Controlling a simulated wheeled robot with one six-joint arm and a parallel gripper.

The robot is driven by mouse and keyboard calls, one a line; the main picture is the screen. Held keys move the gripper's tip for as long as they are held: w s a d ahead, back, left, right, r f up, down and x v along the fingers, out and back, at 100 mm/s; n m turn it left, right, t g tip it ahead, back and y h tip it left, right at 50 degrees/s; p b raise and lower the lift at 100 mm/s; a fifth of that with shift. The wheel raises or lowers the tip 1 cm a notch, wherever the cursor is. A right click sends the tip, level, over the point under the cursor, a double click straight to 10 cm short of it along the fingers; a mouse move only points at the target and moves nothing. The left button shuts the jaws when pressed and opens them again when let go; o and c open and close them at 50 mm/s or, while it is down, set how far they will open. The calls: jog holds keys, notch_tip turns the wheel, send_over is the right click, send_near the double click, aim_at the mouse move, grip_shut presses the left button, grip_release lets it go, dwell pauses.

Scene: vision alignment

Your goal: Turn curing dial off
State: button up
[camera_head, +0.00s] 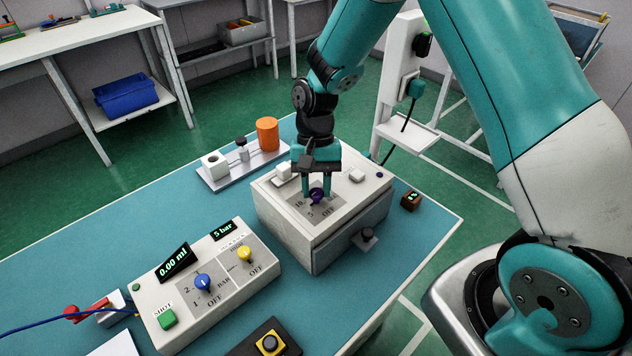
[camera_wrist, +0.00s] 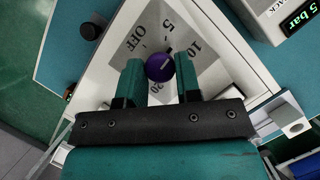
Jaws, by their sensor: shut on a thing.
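The curing dial is a purple knob (camera_wrist: 160,67) on top of a white box (camera_head: 283,211), on a grey plate marked OFF, 5, 10 and a partly hidden number. In the head view the dial (camera_head: 317,196) is partly covered by my fingers. My gripper (camera_head: 317,188) points down over the plate and is shut on the dial. In the wrist view, my gripper (camera_wrist: 159,78) has one teal finger on each side of the knob. The exact setting is hard to read; a small dark mark shows on its upper-right side, facing between 5 and 10.
The box has a grey drawer front with a black knob (camera_head: 365,239). A white control panel (camera_head: 215,285) with a blue knob (camera_head: 203,282) and a yellow knob (camera_head: 244,254) stands at the front left. An orange cylinder (camera_head: 267,134) stands behind. The teal table (camera_head: 110,245) is clear at left.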

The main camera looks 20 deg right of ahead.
jog(key=n+h, duration=0.1)
jog(key=n, duration=0.3)
jog(key=shift+a+n+h, duration=0.15)
jog(key=shift+n+h, duration=0.15)
jog(key=shift+h, duration=0.1)
jog(key=n+h, duration=0.1)
jog(key=n, duration=0.1)
jog(key=n+p, duration=0.1)
jog(key=n, duration=0.1)
jog(key=shift+a+r+n+h, duration=0.1)
jog(key=shift+n+h, duration=0.2)
jog(key=shift+h, duration=0.1)
jog(key=n, duration=0.2)
jog(key=n+t+h+p, duration=0.1)
jog(key=n, duration=0.1)
jog(key=shift+s+a+h, duration=0.1)
jog(key=shift+h, duration=0.2)
jog(key=shift+n+t+p, duration=0.55)
jog(key=shift+n+t, duration=0.05)
jog(key=shift+n, duration=1.2)
jog(key=shift+h, duration=0.3)
jog(key=o, duration=0.9)
jog(key=b+v, duration=0.1)
jog(key=v, duration=1.6)
jog(key=shift+a+r+b, duration=0.1)
jog(key=shift+a+b, duration=0.05)
jog(key=shift+b, duration=0.25)
